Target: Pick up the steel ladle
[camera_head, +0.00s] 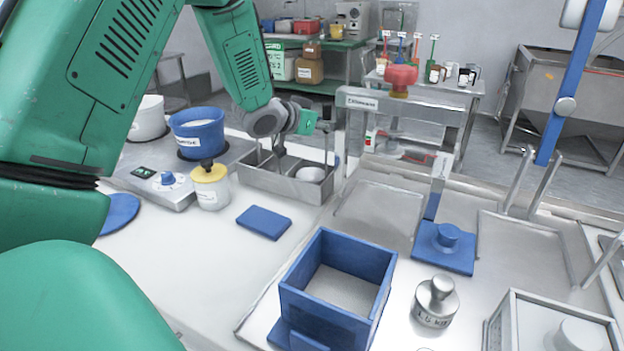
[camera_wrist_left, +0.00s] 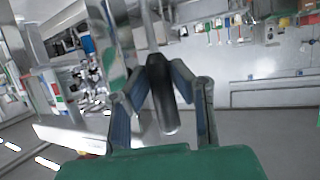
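My left gripper (camera_head: 292,120) is above a steel bin (camera_head: 305,192) with compartments, where upright metal rods show. In the left wrist view, the fingers (camera_wrist_left: 160,68) of my left gripper close in on both sides of a dark handle. That handle belongs to a steel ladle (camera_wrist_left: 164,100), and its steel shaft runs up out of the picture. The ladle's bowl does not show there. In the head view the gripper hides much of the handle. My right gripper is not in view.
A blue tub (camera_head: 198,133) and a yellow-lidded jar (camera_head: 211,186) stand left of the bin. A blue box frame (camera_head: 338,285), a steel weight (camera_head: 435,302) and a blue pad with a knob (camera_head: 445,248) are nearer. A red funnel (camera_head: 401,78) is behind.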

